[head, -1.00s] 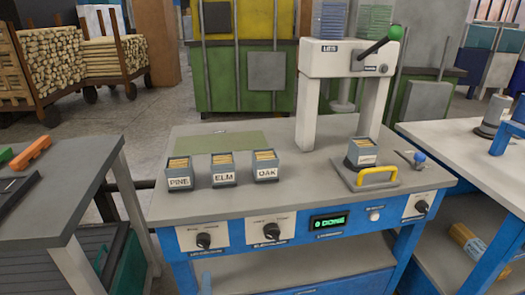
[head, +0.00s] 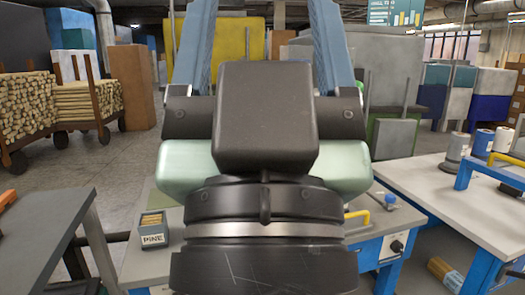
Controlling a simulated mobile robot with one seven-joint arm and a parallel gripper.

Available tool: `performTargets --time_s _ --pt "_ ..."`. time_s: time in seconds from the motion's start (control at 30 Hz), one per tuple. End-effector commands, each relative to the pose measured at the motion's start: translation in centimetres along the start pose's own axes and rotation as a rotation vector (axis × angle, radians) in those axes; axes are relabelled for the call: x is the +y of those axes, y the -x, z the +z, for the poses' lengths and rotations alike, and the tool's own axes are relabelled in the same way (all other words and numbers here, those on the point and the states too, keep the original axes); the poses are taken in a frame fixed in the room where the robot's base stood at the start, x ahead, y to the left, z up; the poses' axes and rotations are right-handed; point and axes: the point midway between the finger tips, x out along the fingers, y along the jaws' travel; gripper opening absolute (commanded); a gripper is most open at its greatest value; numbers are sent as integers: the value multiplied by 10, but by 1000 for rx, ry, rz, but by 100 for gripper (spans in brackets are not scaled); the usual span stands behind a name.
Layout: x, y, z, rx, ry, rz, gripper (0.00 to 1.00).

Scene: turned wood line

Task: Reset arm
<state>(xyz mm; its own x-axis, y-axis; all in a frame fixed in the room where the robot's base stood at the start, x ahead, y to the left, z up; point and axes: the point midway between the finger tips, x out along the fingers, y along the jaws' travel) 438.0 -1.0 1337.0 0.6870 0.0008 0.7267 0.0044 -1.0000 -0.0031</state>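My gripper (head: 263,25) is raised close in front of the head camera and points up and away from it. Its two blue fingers stand wide apart with nothing seen between them; their tips run out at the top edge. My dark wrist fills the middle of the view. Behind it is the grey-topped blue workbench (head: 138,268), mostly hidden. The grey PINE bin (head: 153,232) with wood pieces shows on the bench's left. The other bins and most of the white press are hidden behind my arm.
A yellow handle (head: 357,214) and a blue-knobbed lever (head: 390,200) show on the bench's right. A white table (head: 475,200) with spools stands at right, a grey table (head: 50,240) at left. Log carts (head: 60,105) stand on open floor at back left.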

Motion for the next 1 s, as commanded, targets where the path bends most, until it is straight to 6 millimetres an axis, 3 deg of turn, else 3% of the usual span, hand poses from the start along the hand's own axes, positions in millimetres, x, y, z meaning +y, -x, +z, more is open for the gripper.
performTargets --time_s 0.03,0.5,0.7,1.0 --pt "0 -22 -22 1 1 0 74" --pt "-1 -121 -113 -1 5 -1 74" --pt "-2 -141 -131 -1 5 -1 74" --pt "-2 -141 -132 -1 5 -1 74"
